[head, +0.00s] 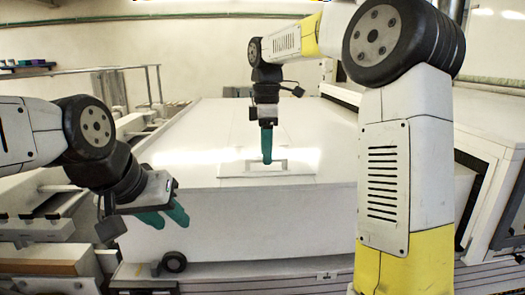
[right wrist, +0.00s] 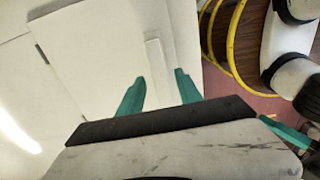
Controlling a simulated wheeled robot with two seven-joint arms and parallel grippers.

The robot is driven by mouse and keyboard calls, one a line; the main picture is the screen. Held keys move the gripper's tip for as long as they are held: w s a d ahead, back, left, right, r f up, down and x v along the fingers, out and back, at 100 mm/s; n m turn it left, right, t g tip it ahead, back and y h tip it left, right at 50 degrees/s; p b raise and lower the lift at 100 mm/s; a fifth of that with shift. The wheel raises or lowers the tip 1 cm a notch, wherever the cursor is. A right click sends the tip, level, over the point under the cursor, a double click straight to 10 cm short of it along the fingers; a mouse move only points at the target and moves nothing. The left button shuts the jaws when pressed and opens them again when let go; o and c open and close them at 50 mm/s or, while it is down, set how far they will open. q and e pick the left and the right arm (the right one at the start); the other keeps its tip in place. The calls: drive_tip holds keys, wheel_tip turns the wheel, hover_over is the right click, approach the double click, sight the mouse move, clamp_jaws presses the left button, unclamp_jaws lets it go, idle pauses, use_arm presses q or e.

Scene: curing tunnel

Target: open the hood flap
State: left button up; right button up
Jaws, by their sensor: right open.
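The hood flap (head: 228,170) is a flat light panel set in the top of the large white hood (head: 190,145), and it looks shut. Its pale bar handle (head: 279,161) lies near the front of the panel. My right gripper (head: 266,160) points down over the handle. In the right wrist view its teal fingers (right wrist: 160,82) are apart, with the pale handle bar (right wrist: 157,62) lying between and beyond the tips. I cannot tell whether they touch it. My left gripper (head: 166,220) is at the hood's front left corner, its teal fingers apart and empty.
A conveyor frame (head: 50,210) runs along the left of the hood. A dark-framed white housing (head: 490,180) stands at the right. Yellow hoops (right wrist: 214,35) show beside the hood in the right wrist view. The rest of the hood top is clear.

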clamp_jaws()
idle(1.4)
